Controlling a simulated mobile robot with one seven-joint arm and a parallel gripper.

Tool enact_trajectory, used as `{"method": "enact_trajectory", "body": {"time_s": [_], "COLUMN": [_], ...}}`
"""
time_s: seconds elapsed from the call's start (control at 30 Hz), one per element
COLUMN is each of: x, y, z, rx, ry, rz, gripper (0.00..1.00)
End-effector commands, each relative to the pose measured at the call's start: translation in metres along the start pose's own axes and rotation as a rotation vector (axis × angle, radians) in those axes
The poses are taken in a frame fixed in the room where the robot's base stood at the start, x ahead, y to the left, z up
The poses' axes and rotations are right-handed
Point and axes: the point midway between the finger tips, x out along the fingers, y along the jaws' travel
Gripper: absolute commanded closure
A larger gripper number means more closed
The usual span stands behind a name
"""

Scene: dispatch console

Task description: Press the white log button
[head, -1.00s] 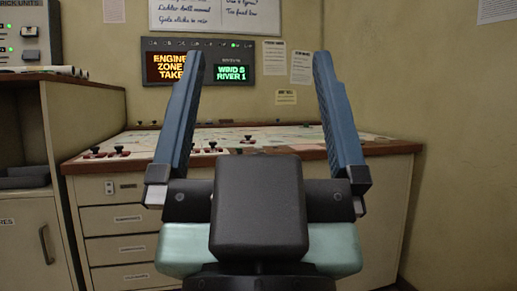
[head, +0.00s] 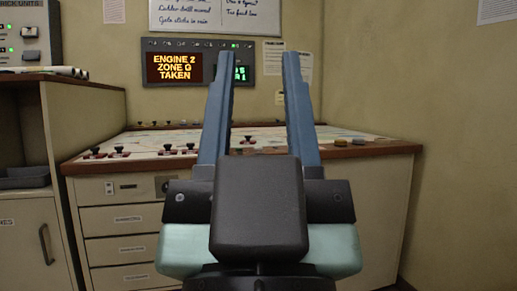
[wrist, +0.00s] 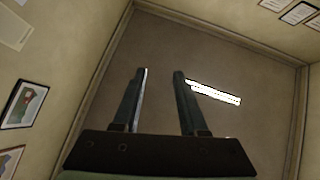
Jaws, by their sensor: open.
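I cannot make out a white log button in either view. My gripper (head: 256,58) is raised in front of the console, pointing up, open and empty. Its left finger covers part of a green-lettered display (head: 241,73). In the wrist view my gripper (wrist: 158,72) points towards the ceiling. My gripper's body hides the middle of the console.
The map-topped console (head: 355,148) carries several red-and-black pieces (head: 120,151) at left and yellow pieces (head: 358,141) at right. A wooden-topped cabinet (head: 30,86) stands at left. The wrist view shows a ceiling lamp (wrist: 213,92). Bare wall is at right.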

Motion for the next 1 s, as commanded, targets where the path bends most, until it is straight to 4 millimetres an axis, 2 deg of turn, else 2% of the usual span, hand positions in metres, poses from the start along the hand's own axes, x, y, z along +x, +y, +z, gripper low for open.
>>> {"method": "enact_trajectory", "body": {"time_s": [0.03, 0.2, 1.0], "x": [0.0000, 0.0000, 0.0000], "y": [0.0000, 0.0000, 0.0000], "z": [0.0000, 0.0000, 0.0000], "rx": [0.000, 0.000, 0.000], "ry": [0.000, 0.000, 0.000], "rz": [0.000, 0.000, 0.000], "gripper": [0.68, 0.99, 1.00]}}
